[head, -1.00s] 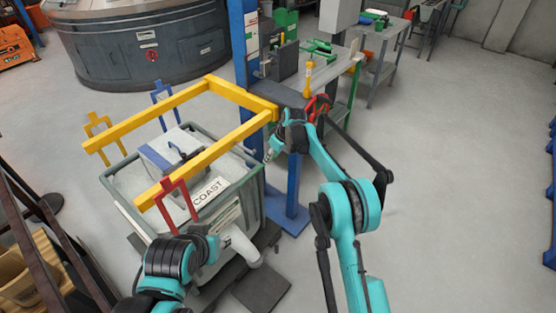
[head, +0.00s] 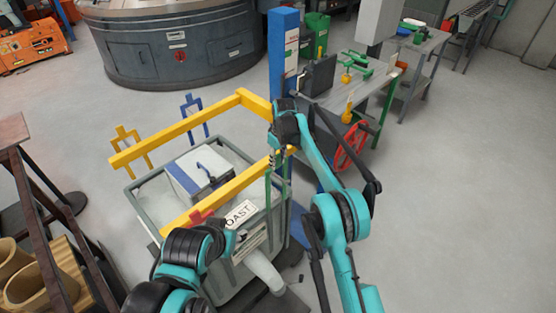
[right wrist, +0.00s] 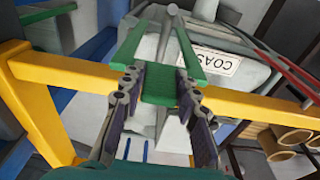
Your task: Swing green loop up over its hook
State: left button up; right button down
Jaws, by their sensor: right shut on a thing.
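The green loop (head: 268,188) is a thin upright frame at the right side of the grey bin (head: 150,222), beside the near yellow beam (head: 232,188). My right gripper (head: 277,152) is at its top. In the right wrist view the gripper (right wrist: 160,88) is shut on the loop's crossbar (right wrist: 159,80), and the loop's two side bars run away from the fingers, towards the bin. I cannot make out the green loop's hook. My left arm reaches the bin's near side by the red loop (head: 201,216); its fingers are hidden.
A blue column (head: 283,50) rises behind the yellow frame. A workbench (head: 375,85) is at right. Open floor (head: 460,200) lies right of my arm.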

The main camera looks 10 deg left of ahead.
dwell(0.3)
jog(key=c, duration=1.1)
grip_release()
jog(key=shift+a+f, duration=0.1)
jog(key=r, duration=0.8)
jog(key=d+r, duration=0.1)
jog(key=r, duration=0.3)
jog(key=shift+s+d, duration=0.1)
jog(key=shift+s, duration=0.3)
